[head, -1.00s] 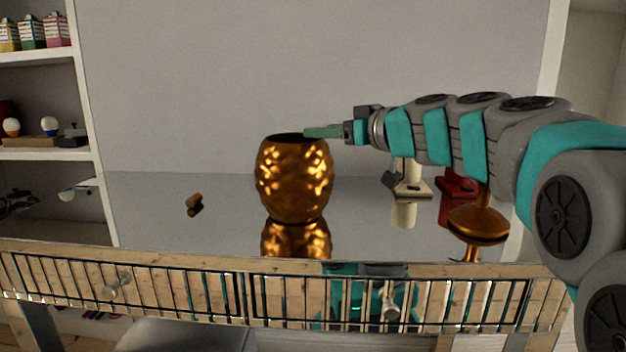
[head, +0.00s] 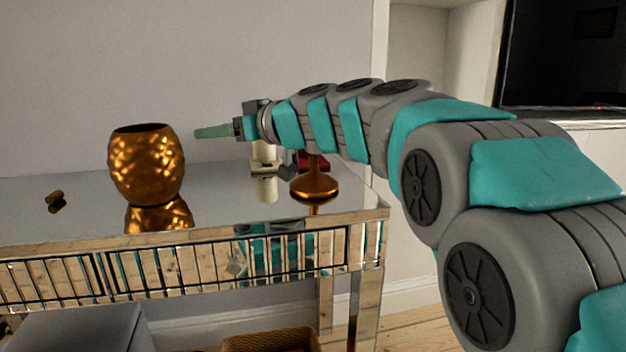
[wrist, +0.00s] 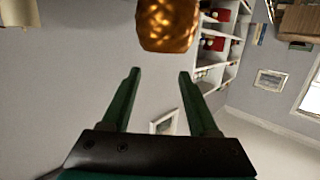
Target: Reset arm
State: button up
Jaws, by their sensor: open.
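My gripper (head: 212,131) is held out to the left at the end of my raised arm, above the mirrored table (head: 90,192). In the wrist view its two green fingers (wrist: 157,85) are apart with nothing between them. A bronze dimpled vase (head: 146,168) stands upright on the table, left of the fingertips in the head view. The vase also shows in the wrist view (wrist: 167,25), beyond the fingers and apart from them.
A small brown object (head: 55,200) lies at the table's left. A bronze stemmed piece (head: 314,187), a cream object (head: 265,158) and a partly hidden red object (head: 312,161) stand near the right end. A wicker basket (head: 270,341) is below. A dark screen (head: 565,55) is at right.

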jog(key=s+d+f+m+g+h, duration=0.2)
jog(key=s+d+f, duration=0.2)
jog(key=s+f, duration=0.3)
jog(key=s+d+f+m+g+h, duration=0.1)
jog(key=s+d+f+m+h, duration=0.25)
jog(key=f, duration=0.65)
jog(key=s+d+f+g+h, duration=0.2)
jog(key=s+d+f, duration=0.4)
jog(key=s+f, duration=0.15)
jog(key=s+d+f+m+g+h, duration=0.2)
jog(key=s+d+f+m+h, duration=0.1)
jog(key=s+d+f, duration=0.4)
jog(key=s+d+f+m+g+h, duration=0.3)
jog(key=s+d+f, duration=0.4)
jog(key=s+d, duration=0.4)
jog(key=s, duration=0.3)
jog(key=shift+f, duration=0.15)
jog(key=shift+a, duration=0.1)
jog(key=shift+c, duration=0.2)
